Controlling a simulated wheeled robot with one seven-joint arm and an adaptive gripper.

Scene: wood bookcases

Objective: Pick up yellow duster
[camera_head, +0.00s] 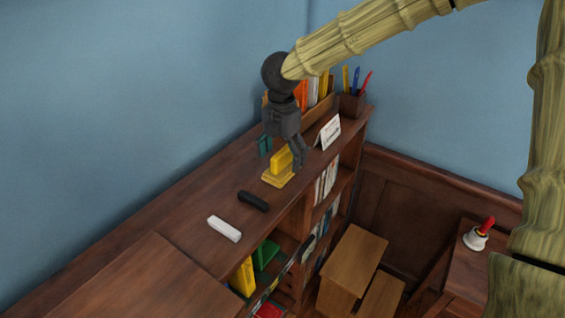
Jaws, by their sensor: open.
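The yellow duster (277,179) lies on top of the brown wooden bookcase (179,208). It has a flat yellow base and a raised yellow block on top. My gripper (287,161) is dark grey and open, pointing down at the duster. One finger shows at the right of the yellow block and the other side is at its left rear. The gripper hides part of the duster's back. I cannot tell whether the fingers touch it.
A black object (253,201) and a white object (224,229) lie nearer on the shelf top. A white card (328,132), a pen holder (351,104) and a book rack stand behind. A red-handled bell (477,238) is at right. The blue wall borders the left.

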